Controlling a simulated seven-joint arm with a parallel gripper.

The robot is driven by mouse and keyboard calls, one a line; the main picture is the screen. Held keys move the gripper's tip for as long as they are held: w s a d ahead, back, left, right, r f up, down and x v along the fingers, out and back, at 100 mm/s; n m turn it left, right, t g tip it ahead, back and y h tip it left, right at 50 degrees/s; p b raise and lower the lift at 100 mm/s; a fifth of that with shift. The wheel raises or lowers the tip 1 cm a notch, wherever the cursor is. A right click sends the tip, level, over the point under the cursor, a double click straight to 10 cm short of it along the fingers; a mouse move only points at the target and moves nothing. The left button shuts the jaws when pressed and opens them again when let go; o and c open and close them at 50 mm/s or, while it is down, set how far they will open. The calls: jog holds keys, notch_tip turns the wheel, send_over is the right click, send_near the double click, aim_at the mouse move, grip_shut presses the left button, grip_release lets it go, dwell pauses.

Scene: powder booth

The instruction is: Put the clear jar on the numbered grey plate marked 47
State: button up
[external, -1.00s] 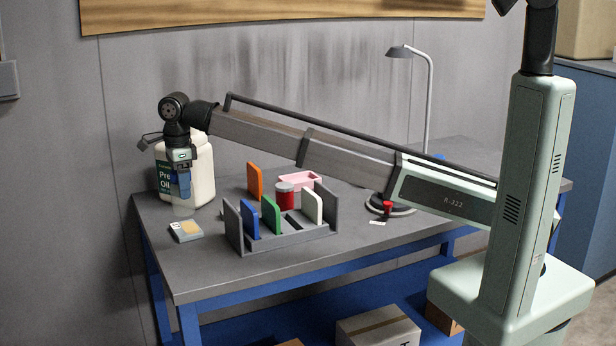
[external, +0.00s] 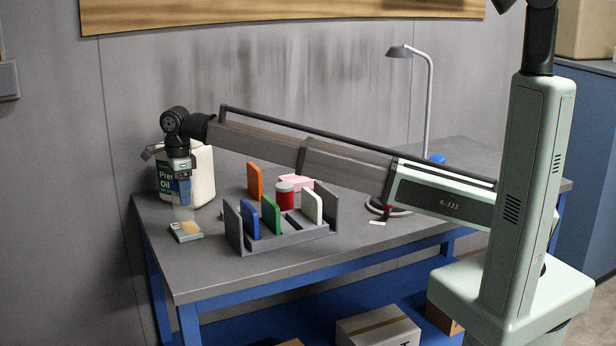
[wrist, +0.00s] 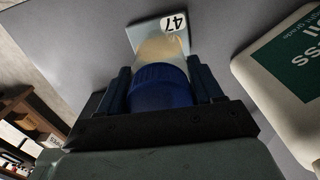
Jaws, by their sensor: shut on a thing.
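My gripper (external: 182,182) is shut on the clear jar (external: 185,212) by its blue lid, which fills the space between the fingers in the wrist view (wrist: 163,88). The jar looks upright and its see-through body hangs below the fingers. The grey plate (external: 186,236) lies on the table just below the jar, with a tan patch on top. Its white label reads 47 in the wrist view (wrist: 174,23). The jar is over or just behind the plate; I cannot tell whether its base touches.
A large white oil jug (external: 203,180) stands close behind and right of my gripper. A grey rack (external: 290,240) with coloured panels is to the right of the plate. A red jar (external: 285,198), pink bin (external: 296,181) and lamp (external: 427,100) stand further right. The table's front left is clear.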

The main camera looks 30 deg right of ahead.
jog(key=shift+f, duration=1.5)
jog(key=o, duration=1.7)
jog(key=shift+f, duration=0.1)
jog(key=shift+c, duration=0.2)
notch_tip(320, 180, up, 12)
jog(key=shift+r, duration=0.15)
